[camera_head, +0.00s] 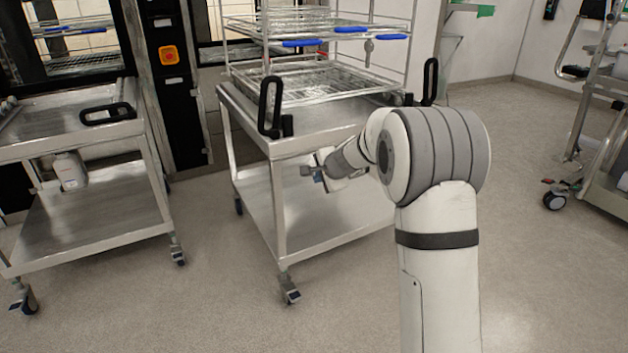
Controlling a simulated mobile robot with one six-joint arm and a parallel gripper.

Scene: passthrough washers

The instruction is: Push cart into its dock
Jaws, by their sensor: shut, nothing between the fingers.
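A steel cart (262,130) with two black upright handles (270,106) stands in the middle of the view on caster wheels. Wire racks with blue clips are on its top. Behind it, the washer opening (222,54) is the likely dock; where the cart's far end meets it is hidden by the racks. My gripper (309,172) is small in view, just below the cart's front top edge. It is shut and empty. My own arm covers the cart's right front part, and I cannot tell whether the gripper touches the cart.
A second steel cart (95,242) with a white bottle (70,170) on it stands at left, before another washer. A wheeled frame (600,140) is at right. Floor (220,300) in front is clear.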

